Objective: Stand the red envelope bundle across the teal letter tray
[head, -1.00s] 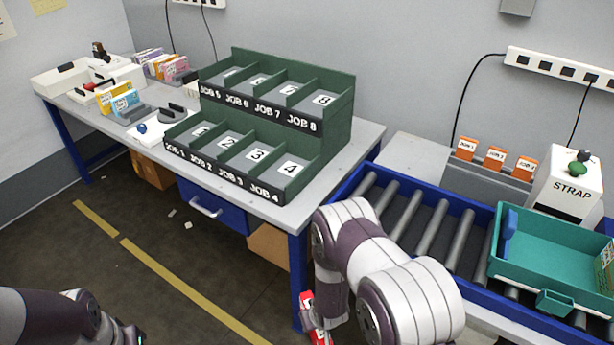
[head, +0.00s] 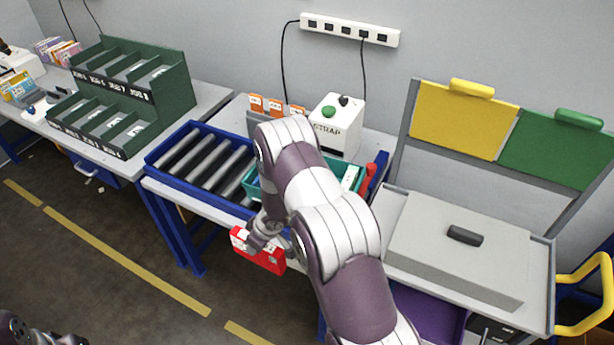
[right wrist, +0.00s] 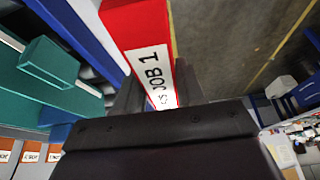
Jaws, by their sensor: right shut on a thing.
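The red envelope bundle (head: 262,256) is a red block with white labels, in front of the roller conveyor in the head view. My right gripper (head: 264,238) is shut on it and holds it in the air, off the conveyor. In the right wrist view the bundle (right wrist: 135,25) shows a "JOB 1" label between the fingers (right wrist: 157,92). The teal letter tray (head: 252,186) sits on the conveyor behind my right arm, which hides much of it. The tray (right wrist: 25,85) also shows at the left of the right wrist view, apart from the bundle.
The blue-framed roller conveyor (head: 205,165) has bare rollers left of the tray. The STRAP box (head: 338,128) stands behind the tray, and a red-handled tool (head: 369,180) at its right. A grey lidded case (head: 450,250) is at right, the green sorter (head: 130,95) at left.

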